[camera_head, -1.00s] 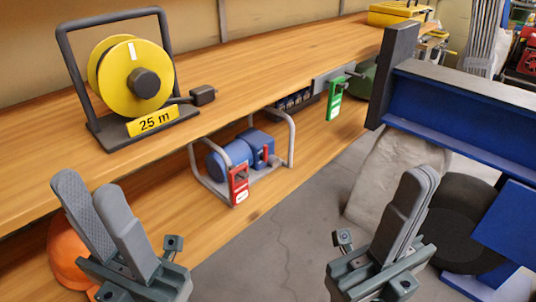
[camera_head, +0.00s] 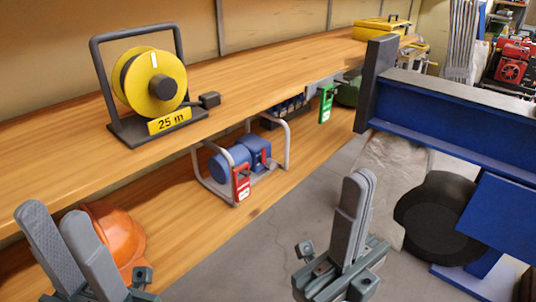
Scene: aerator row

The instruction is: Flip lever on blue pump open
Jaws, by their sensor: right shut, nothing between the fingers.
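The blue pump (camera_head: 228,158) sits in a grey tube frame (camera_head: 285,150) on the lower wooden shelf, left of the picture's middle. A red tag with a white label (camera_head: 241,184) hangs at the frame's front. A small red part (camera_head: 267,163) shows on the pump's right end; I cannot tell whether it is the lever or how it is set. My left gripper (camera_head: 53,214) is open and empty at the lower left, in front of the shelf and apart from the pump. My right gripper (camera_head: 358,180) is shut and empty, right of the pump and apart from it.
A yellow cable reel (camera_head: 150,82) stands on the upper shelf (camera_head: 235,80). An orange helmet (camera_head: 117,238) is beside my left gripper. A green tag (camera_head: 326,104) hangs at the shelf's edge. A blue beam (camera_head: 450,118) and a black round object (camera_head: 435,213) are at right.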

